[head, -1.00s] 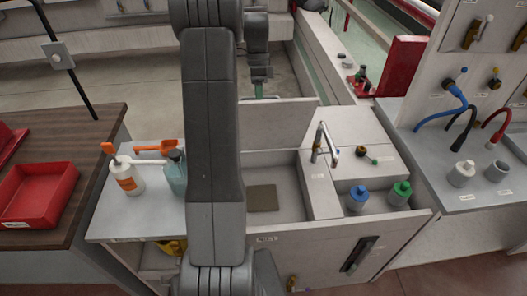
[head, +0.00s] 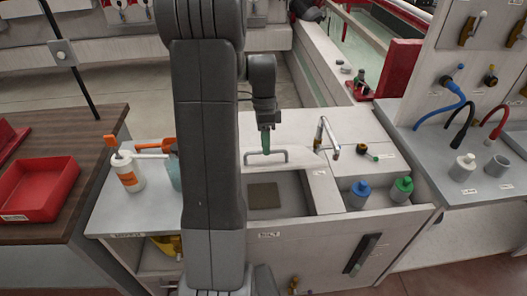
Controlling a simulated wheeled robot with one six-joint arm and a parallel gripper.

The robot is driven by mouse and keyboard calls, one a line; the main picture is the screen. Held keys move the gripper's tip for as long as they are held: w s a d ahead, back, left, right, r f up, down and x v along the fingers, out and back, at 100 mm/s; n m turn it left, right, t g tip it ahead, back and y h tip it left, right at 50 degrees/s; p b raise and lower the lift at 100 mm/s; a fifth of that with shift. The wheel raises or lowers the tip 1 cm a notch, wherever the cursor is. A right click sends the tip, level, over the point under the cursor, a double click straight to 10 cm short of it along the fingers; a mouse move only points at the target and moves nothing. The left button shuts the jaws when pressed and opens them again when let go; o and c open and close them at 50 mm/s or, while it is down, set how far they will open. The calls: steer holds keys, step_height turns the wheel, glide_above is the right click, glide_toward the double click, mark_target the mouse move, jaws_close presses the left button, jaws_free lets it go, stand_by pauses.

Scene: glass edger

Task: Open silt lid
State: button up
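The silt station is a pale cabinet with a front label (head: 268,234) that seems to read "SILT". I cannot tell the panel's exact tilt. My gripper (head: 266,150) points down with green fingertips just above or at the handle. Whether it touches or grips the handle is too small to tell. My arm hides the basin's left side.
A tap (head: 323,135) stands right of the panel. Blue-capped (head: 360,194) and green-capped (head: 401,190) bottles sit at the front right. A red tray (head: 38,192) lies further left.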

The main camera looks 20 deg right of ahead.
steer(key=shift+s+f, duration=0.15)
steer(key=shift+f, duration=0.05)
steer(key=shift+w+d+r+p, duration=0.1)
steer(key=shift+w+r+p, duration=0.15)
steer(key=shift+r+p, duration=0.25)
steer(key=w+d+r+p, duration=0.2)
steer(key=w+r+p, duration=0.2)
steer(key=w+r, duration=0.6)
steer(key=shift+d+r, duration=0.15)
steer(key=shift+r, duration=0.2)
stand_by(0.9)
stand_by(0.5)
